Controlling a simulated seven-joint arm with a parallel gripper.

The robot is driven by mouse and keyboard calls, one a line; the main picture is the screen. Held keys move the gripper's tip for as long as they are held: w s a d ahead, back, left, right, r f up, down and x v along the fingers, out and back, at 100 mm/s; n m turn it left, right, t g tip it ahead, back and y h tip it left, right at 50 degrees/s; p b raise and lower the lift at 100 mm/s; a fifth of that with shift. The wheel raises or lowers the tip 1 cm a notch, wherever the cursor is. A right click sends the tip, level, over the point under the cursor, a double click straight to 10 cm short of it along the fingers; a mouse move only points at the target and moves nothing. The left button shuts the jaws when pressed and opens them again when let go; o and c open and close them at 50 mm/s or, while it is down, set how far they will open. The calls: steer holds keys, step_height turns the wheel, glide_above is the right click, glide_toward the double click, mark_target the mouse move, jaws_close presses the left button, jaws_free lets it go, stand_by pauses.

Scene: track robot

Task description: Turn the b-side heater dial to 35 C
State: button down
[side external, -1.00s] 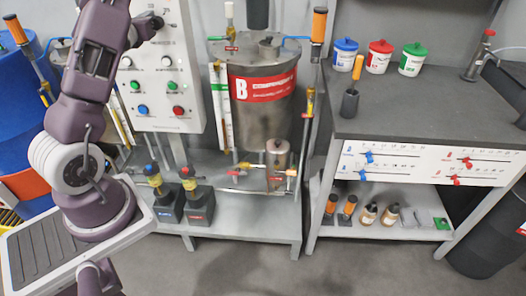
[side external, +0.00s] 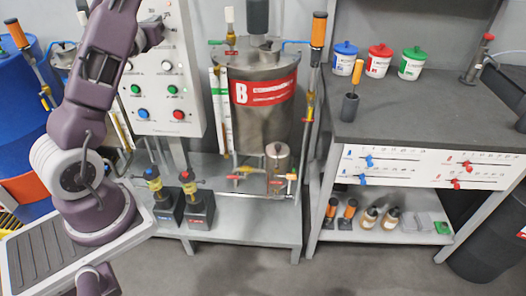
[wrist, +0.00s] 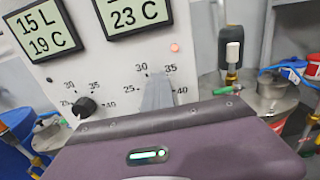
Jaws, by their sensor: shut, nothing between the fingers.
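The control panel (side external: 160,100) stands left of the tank marked B. In the wrist view it carries two heater dials with scale marks from 25 to 40. Contact with the knob cannot be told. My gripper (side external: 151,33) is at the panel's upper part in the side view.
The left display (wrist: 43,29) reads 15 L and 19 C. A bench (side external: 430,120) with lidded tubs is farther right.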

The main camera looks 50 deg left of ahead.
steer(key=shift+f, duration=0.15)
steer(key=s+d+f+n, duration=0.2)
steer(key=s+n, duration=0.3)
steer(key=s, duration=0.2)
steer(key=w+a+r+n, duration=0.1)
steer(key=w+a+r, duration=0.1)
steer(key=w+a, duration=0.2)
steer(key=shift+w+a, duration=0.2)
steer(key=shift+w, duration=0.15)
stand_by(0.9)
